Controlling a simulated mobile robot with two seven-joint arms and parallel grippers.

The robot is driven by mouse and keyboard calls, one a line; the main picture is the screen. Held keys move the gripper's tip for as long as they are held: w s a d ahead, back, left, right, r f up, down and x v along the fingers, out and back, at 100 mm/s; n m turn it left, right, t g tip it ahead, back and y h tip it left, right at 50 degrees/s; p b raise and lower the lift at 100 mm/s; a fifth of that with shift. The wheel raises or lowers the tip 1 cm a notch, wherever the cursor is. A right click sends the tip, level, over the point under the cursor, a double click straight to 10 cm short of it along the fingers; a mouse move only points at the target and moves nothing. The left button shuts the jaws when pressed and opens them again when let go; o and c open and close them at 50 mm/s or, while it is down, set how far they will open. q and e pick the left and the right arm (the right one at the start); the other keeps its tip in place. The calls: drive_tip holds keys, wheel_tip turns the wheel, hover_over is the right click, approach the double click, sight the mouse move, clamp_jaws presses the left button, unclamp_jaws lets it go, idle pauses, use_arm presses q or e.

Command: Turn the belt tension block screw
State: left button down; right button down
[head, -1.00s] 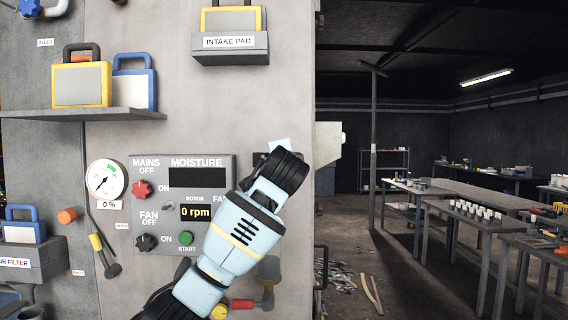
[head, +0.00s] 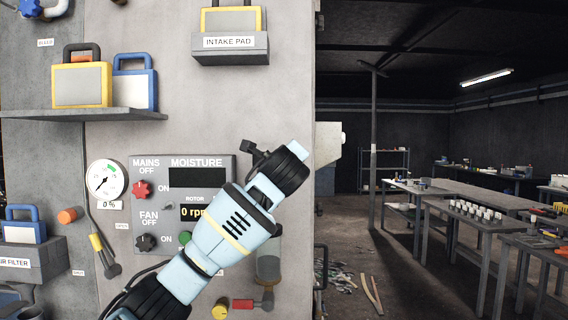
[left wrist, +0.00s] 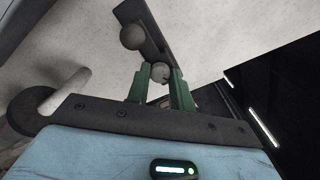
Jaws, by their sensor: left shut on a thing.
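In the left wrist view, a dark bar (left wrist: 143,28) stands out from the pale grey wall and carries two round grey heads. The upper round head (left wrist: 132,37) is free. The green fingers of my left gripper (left wrist: 160,76) are closed around the lower round head (left wrist: 160,71), which looks like the screw. In the head view, my left arm reaches up across the control panel, and its fingers are hidden behind the wrist. A dark bracket-like piece (head: 262,157) shows beside the wrist; I cannot tell whether it is the tension block. My right gripper is not in view.
The control panel (head: 150,212) with knobs and a 0 rpm display is partly covered by my arm. A gauge (head: 105,180) hangs at its left. A shelf (head: 85,114) holds two framed pads above. The intake pad holder (head: 230,48) is higher up. Workbenches stand far right.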

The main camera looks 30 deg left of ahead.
use_arm(q)
drive_tip(key=m, duration=0.5)
drive_tip(key=shift+m, duration=0.4)
idle(0.4)
drive_tip(key=c, duration=1.2)
unclamp_jaws()
drive_tip(key=v, duration=0.7)
drive_tip(key=shift+s+d, duration=0.25)
drive_tip(key=shift+s, duration=0.05)
